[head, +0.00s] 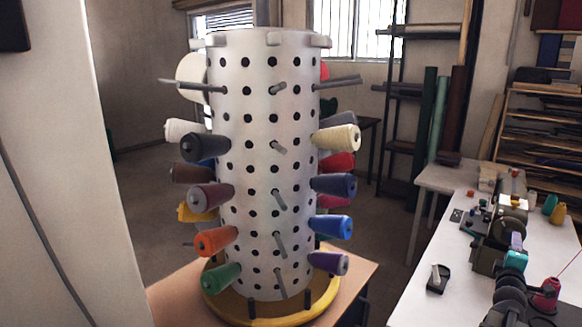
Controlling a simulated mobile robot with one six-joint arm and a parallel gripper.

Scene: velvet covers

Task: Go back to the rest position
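My gripper does not show in the head view, so its pose and what it holds cannot be seen. A tall white cylindrical rack (262,150) with rows of dark holes stands upright in the middle. Cones of thread sit on its pegs, among them a green one (221,277), an orange one (216,240), a cream one (337,138) and a blue one (333,225). Several pegs on the side facing me are bare. The far side of the rack is hidden.
The rack stands on a yellow round base (262,309) on a wooden table (178,299). A white workbench (418,294) with machines and small parts is at right. A pale upright surface (50,180) fills the left edge. Bare floor (385,230) shows between rack and workbench.

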